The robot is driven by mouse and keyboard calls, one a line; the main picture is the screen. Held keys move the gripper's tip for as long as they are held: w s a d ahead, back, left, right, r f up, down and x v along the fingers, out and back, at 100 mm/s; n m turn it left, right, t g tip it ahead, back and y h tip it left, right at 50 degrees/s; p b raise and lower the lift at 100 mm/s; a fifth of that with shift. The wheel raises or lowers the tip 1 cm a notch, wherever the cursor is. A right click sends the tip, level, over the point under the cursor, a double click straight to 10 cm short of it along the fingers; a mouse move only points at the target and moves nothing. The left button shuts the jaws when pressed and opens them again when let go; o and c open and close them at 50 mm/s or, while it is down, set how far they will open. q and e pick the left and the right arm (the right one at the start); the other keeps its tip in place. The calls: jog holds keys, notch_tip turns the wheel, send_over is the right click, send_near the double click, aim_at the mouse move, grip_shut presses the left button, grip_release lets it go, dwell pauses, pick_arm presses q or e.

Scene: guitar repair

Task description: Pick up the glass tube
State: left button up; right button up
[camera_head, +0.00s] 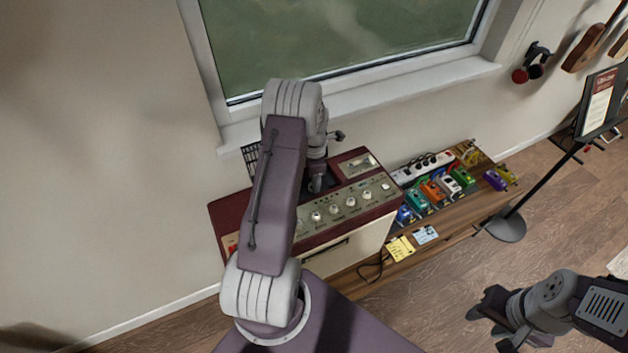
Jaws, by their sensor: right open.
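I cannot make out a glass tube in the head view. A dark red amplifier (345,215) with a row of knobs stands below the window, with a dark opening in its top. My left arm reaches over it and hides part of its top. The left gripper (317,185) points down at that opening; its fingers are too hidden to show whether they are apart. My right gripper (486,328) is open and empty at the lower right, over the floor and away from the amplifier.
A wooden bench (475,207) right of the amplifier holds several coloured pedals (431,191), a white power strip (422,168) and yellow notes (400,249). A music stand (507,226) stands farther right. The window sill (400,91) is behind. Floor at the right is mostly clear.

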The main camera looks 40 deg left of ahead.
pick_arm(q)
jog(key=shift+f, duration=0.1)
grip_shut()
jog(key=shift+r, duration=0.35)
jog(key=r+b, duration=0.1)
jog(key=r, duration=0.1)
jog(key=r+b, duration=0.1)
jog(key=shift+w+d+r, duration=0.2)
jog(key=shift+d+r, duration=0.2)
jog(key=w+d+r+b, duration=0.2)
jog(key=d+r, duration=0.4)
jog(key=d, duration=0.4)
jog(key=shift+w+d+r, duration=0.25)
jog(key=shift+w+r, duration=0.05)
